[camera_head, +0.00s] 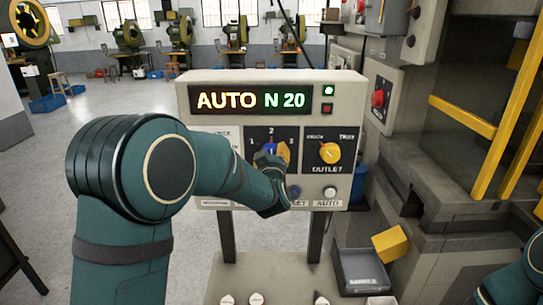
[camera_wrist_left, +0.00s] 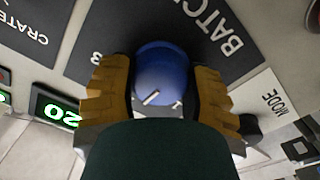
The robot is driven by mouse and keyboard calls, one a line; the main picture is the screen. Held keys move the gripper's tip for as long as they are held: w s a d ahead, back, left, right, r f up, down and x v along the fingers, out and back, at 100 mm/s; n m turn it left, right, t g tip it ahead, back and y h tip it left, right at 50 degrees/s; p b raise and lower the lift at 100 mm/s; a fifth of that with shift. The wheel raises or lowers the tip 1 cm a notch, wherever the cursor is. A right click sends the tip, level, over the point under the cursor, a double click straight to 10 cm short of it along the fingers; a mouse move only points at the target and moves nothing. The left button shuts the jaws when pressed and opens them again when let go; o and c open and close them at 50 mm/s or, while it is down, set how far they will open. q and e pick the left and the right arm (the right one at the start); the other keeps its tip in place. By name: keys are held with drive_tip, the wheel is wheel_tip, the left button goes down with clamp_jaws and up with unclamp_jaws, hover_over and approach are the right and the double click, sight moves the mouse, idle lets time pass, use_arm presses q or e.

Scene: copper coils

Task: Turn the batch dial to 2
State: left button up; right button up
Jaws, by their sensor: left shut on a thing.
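The blue batch dial (camera_head: 270,149) sits on the black dial panel, with the numbers 1, 2 and 3 around it. My left gripper (camera_head: 273,156) reaches it from below and covers its lower part. In the left wrist view the blue dial (camera_wrist_left: 162,72) lies between the two yellow-brown pads of my left gripper (camera_wrist_left: 163,90), shut on it. A short white line shows on the dial; I cannot tell for sure which number it points to. A white 3 shows left of the dial there. My right gripper is not in view.
The yellow outlet knob (camera_head: 330,152) is just right of the dial. The lit display (camera_head: 251,99) above reads AUTO N 20. Push buttons sit below, partly behind my arm. A grey machine with yellow bars (camera_head: 485,150) stands to the right.

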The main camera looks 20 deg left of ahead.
use_arm(q)
drive_tip(key=shift+r, duration=0.15)
idle(0.3)
drive_tip(key=o, duration=1.3)
drive_tip(key=shift+o, duration=0.2)
drive_tip(key=v, duration=1.2)
